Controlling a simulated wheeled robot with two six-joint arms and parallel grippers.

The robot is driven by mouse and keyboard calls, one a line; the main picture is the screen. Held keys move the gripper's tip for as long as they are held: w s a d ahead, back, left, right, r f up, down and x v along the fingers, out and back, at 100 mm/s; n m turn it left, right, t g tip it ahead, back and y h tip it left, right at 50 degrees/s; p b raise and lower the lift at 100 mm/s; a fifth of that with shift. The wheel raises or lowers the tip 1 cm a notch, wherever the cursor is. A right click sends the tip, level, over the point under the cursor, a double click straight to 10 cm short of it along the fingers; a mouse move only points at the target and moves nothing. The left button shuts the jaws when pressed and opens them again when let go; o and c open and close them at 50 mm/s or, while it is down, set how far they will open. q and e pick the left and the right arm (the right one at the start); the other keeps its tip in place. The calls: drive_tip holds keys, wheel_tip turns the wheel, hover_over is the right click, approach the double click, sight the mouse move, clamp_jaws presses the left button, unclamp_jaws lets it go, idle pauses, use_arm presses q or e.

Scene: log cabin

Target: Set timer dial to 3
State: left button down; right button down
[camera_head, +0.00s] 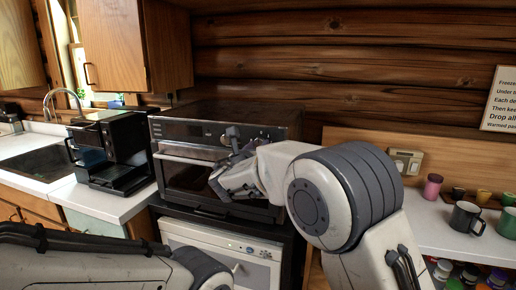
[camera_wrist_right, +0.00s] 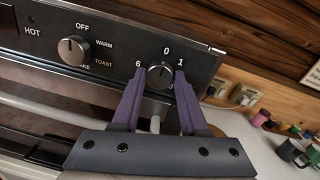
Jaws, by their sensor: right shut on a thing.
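The timer dial (camera_wrist_right: 160,76) is a small dark round knob with a light face on the oven's black control panel, in the right wrist view. The numbers 0, 1 and 6 show around it; those lower down are mostly hidden by the fingers. My right gripper (camera_wrist_right: 159,80) is shut on the dial, one purple finger on each side. I cannot tell exactly which number the dial points to. In the head view my right gripper (camera_head: 236,138) is at the front of the toaster oven (camera_head: 185,131). My left arm shows at lower left, its gripper out of view.
A second knob (camera_wrist_right: 73,49), marked OFF, WARM and TOAST, is left of the timer. A black coffee machine (camera_head: 108,150) stands left of the oven. At right are a dark mug (camera_head: 466,217), small cups and a wall outlet (camera_head: 405,161).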

drive_tip(key=m+b, duration=0.5)
drive_tip(key=b, duration=0.1)
drive_tip(key=m+b, duration=0.6)
drive_tip(key=b, duration=0.1)
drive_tip(key=m+h+b, duration=0.1)
drive_tip(key=m+b, duration=0.4)
drive_tip(key=b, duration=0.2)
drive_tip(key=shift+f+m, duration=0.25)
drive_tip(key=shift+m, duration=0.05)
drive_tip(key=m+b, duration=0.2)
drive_tip(key=m, duration=0.1)
drive_tip(key=shift+m, duration=0.4)
drive_tip(key=m, duration=0.3)
drive_tip(key=shift+r+m+h+b, duration=0.1)
drive_tip(key=shift+m+h+b, duration=0.3)
drive_tip(key=shift+m, duration=1.7)
